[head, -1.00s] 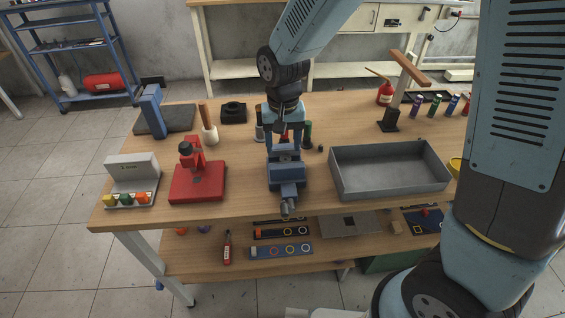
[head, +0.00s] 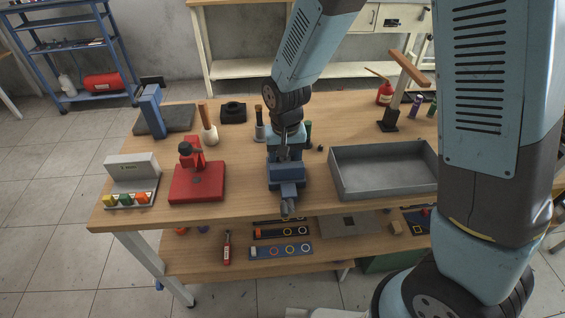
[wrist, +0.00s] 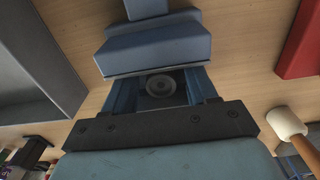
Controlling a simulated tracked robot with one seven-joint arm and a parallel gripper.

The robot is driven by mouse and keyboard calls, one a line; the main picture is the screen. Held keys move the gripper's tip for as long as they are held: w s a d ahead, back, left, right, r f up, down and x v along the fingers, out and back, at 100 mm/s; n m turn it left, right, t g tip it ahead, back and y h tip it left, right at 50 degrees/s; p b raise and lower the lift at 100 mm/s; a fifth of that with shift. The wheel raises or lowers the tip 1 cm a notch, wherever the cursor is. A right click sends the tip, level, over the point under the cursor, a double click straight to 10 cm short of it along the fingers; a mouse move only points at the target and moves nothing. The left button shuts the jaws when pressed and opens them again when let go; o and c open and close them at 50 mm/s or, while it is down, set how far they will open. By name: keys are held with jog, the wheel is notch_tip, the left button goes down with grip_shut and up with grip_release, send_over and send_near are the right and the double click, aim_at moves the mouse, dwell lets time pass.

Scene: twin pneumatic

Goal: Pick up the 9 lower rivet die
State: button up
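My gripper (head: 286,156) points straight down over the blue vise (head: 288,173) near the middle of the bench. In the wrist view the vise's blue body (wrist: 158,46) lies just beyond the fingers. My two blue fingers (wrist: 162,90) stand apart there. A small grey ring-shaped piece (wrist: 160,86) sits on a dark surface between them, with a gap on each side. It may be the lower rivet die, but I see no number on it. In the head view my arm and gripper hide that spot.
A grey metal tray (head: 385,187) stands to the right of the vise, and a red press (head: 197,182) to the left.

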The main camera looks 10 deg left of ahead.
grip_shut()
dwell(0.3)
jog(key=shift+r, duration=0.15)
